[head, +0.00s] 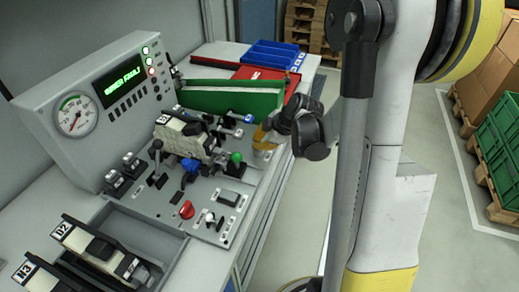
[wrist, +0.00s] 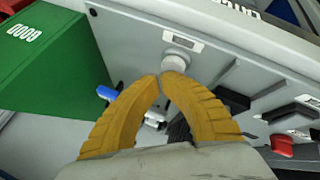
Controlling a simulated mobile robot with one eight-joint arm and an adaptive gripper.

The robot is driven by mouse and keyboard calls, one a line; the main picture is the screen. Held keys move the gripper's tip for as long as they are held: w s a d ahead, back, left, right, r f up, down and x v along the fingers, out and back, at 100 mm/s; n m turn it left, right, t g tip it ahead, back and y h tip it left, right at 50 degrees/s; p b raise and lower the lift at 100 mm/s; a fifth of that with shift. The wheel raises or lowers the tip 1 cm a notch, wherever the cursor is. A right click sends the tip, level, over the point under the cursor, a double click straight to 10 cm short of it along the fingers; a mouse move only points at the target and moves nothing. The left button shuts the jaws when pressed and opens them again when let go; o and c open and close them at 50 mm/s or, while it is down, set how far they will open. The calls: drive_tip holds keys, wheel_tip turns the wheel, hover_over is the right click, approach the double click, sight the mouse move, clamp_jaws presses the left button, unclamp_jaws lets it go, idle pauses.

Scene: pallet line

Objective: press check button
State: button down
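A round pale button (wrist: 178,62) sits on the grey panel in the wrist view, below a small white label (wrist: 184,41) too blurred to read. My gripper (wrist: 162,78) has its two yellow fingers bent together with the tips meeting. The tips are right at the near edge of the button; I cannot tell whether they touch it or hover just above. Nothing shows between the fingers. In the head view my gripper (head: 262,136) is over the right edge of the control panel (head: 172,222), pointing down.
A green bin (head: 235,100), marked GOOD in the wrist view, stands behind my gripper. Levers, a green knob (head: 236,158) and a red button (head: 187,210) are left of it. A console (head: 110,105) with a gauge and lit display stands behind.

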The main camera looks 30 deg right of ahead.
drive_tip(key=shift+f+b, duration=0.45)
drive_tip(key=shift+f, duration=0.05)
drive_tip(key=shift+r, duration=0.15)
idle(0.5)
drive_tip(key=shift+r+p, duration=0.7)
drive_tip(key=shift+r, duration=0.1)
drive_tip(key=shift+r+p, duration=1.85)
drive_tip(key=shift+r, duration=0.65)
